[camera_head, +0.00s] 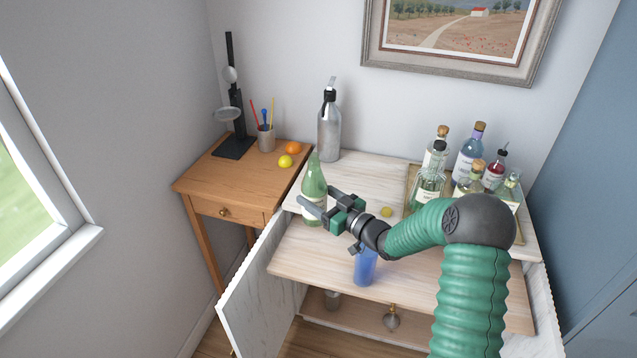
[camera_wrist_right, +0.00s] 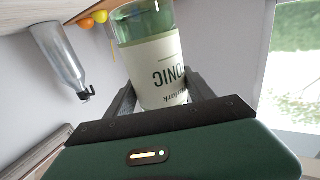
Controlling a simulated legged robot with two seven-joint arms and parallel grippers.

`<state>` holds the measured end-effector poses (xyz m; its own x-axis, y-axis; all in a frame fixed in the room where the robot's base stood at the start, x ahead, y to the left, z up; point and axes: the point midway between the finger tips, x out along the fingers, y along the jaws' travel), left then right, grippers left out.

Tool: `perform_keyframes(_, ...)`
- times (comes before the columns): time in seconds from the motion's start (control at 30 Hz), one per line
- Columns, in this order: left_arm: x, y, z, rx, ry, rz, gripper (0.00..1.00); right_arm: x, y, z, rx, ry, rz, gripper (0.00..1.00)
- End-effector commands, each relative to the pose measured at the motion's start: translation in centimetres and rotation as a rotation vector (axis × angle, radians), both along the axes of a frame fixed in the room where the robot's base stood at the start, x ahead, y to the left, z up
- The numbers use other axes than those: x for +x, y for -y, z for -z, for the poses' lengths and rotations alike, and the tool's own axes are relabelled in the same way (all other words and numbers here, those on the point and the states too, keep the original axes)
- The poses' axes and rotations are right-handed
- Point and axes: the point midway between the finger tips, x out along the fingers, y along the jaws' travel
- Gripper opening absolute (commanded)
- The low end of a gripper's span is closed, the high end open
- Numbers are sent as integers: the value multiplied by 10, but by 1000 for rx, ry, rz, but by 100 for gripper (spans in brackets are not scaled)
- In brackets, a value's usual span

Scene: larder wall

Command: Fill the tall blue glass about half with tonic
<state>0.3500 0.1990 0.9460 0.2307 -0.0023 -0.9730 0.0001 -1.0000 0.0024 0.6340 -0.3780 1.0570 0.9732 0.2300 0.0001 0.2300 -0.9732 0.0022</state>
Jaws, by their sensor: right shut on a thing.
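The tonic bottle (camera_head: 313,182) is green glass with a pale label and looks about upright near the left end of the cabinet. In the right wrist view its label (camera_wrist_right: 160,72) reads TONIC and sits between the fingers. My right gripper (camera_head: 322,203) is shut on the bottle at label height. I cannot tell if its base touches the surface. The tall blue glass (camera_head: 365,268) stands upright on the lower pull-out board, right of and nearer than the bottle. My right wrist hides part of its top, and its contents do not show. My left gripper is out of view.
A grey siphon (camera_head: 329,135) stands behind the bottle. Several bottles crowd a tray (camera_head: 517,232) at right; a yellow-green fruit (camera_head: 386,211) lies between. A wooden side table (camera_head: 215,177) stands left. A jigger (camera_head: 391,319) and metal cup (camera_head: 332,299) sit below the board.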

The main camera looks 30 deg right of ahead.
Motion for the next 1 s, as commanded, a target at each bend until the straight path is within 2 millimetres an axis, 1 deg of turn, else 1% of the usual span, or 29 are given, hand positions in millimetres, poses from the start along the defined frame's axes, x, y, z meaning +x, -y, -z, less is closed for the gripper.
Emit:
perform_keyframes(0.37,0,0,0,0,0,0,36,-49,-42,39,2,4,-60,0)
perform_keyframes(0.57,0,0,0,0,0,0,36,-81,-73,68,3,1,-104,0)
perform_keyframes(0.7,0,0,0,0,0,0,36,-108,-96,92,5,0,-139,0)
perform_keyframes(0.9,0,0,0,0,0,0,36,-140,-123,118,4,2,-180,0)
perform_keyframes(1.0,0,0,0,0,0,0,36,-153,-134,129,5,3,-196,0)
